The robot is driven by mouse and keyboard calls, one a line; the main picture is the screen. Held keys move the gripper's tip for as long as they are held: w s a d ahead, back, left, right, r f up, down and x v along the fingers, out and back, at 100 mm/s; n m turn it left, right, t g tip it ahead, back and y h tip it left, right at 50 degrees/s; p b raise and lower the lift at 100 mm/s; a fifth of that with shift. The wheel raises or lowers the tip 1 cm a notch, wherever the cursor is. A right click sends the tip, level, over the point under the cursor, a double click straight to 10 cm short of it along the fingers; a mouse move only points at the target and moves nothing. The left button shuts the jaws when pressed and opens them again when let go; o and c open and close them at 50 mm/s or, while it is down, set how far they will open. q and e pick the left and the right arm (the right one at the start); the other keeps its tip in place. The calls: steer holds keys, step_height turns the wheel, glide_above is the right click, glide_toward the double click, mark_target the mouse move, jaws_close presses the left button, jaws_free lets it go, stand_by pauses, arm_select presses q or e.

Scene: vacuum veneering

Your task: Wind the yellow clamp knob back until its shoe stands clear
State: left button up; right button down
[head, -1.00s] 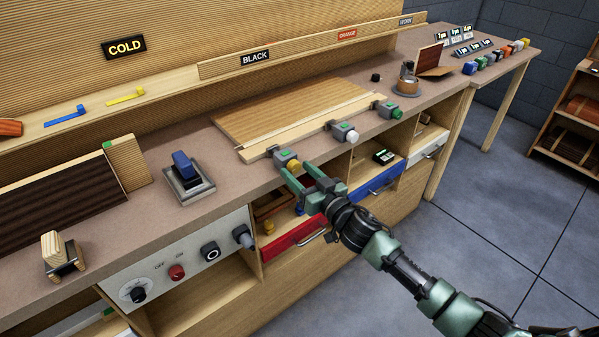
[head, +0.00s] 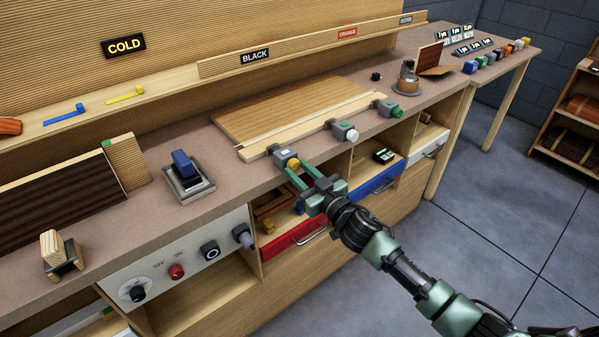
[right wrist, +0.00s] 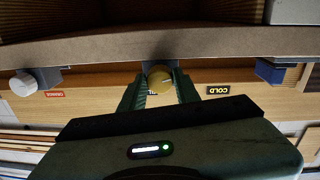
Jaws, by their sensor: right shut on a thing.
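The yellow clamp knob (head: 293,165) sits on the front of a small grey clamp (head: 284,156) at the bench's front edge, by the near-left end of a pale strip (head: 318,126). The clamp's top patch looks pale. My right gripper (head: 297,171) reaches it from the front and is shut on the knob. In the right wrist view the round yellow knob (right wrist: 160,79) lies between the two green fingers. The clamp's shoe is too small to make out. My left gripper is not in view.
Two similar clamps stand to the right, with a white knob (head: 352,136) and a green knob (head: 396,112). A wide wooden board (head: 290,105) lies behind the strip. Below the gripper are a red drawer (head: 292,238) and a blue drawer (head: 380,182).

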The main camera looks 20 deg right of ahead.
steer(key=n, duration=0.5)
steer(key=shift+n+b, duration=0.4)
steer(key=n+y+b, duration=0.1)
steer(key=n, duration=0.4)
steer(key=shift+d+n, duration=0.1)
steer(key=shift+n, duration=0.3)
steer(key=n, duration=0.5)
steer(key=shift+n+b, duration=0.4)
steer(key=n+y, duration=0.1)
steer(key=n, duration=0.3)
steer(key=shift+d+n, duration=0.1)
steer(key=shift+n, duration=0.3)
steer(key=n, duration=0.4)
steer(key=shift+r+n, duration=0.1)
steer(key=shift+n, duration=0.3)
steer(key=n, duration=0.4)
steer(key=shift+r+n+g, duration=0.1)
steer(key=shift+n+g, duration=0.2)
steer(key=shift+g, duration=0.1)
steer(key=n+p, duration=0.1)
steer(key=n, duration=0.3)
steer(key=shift+n+p, duration=0.95)
steer(key=shift+n, duration=1.15)
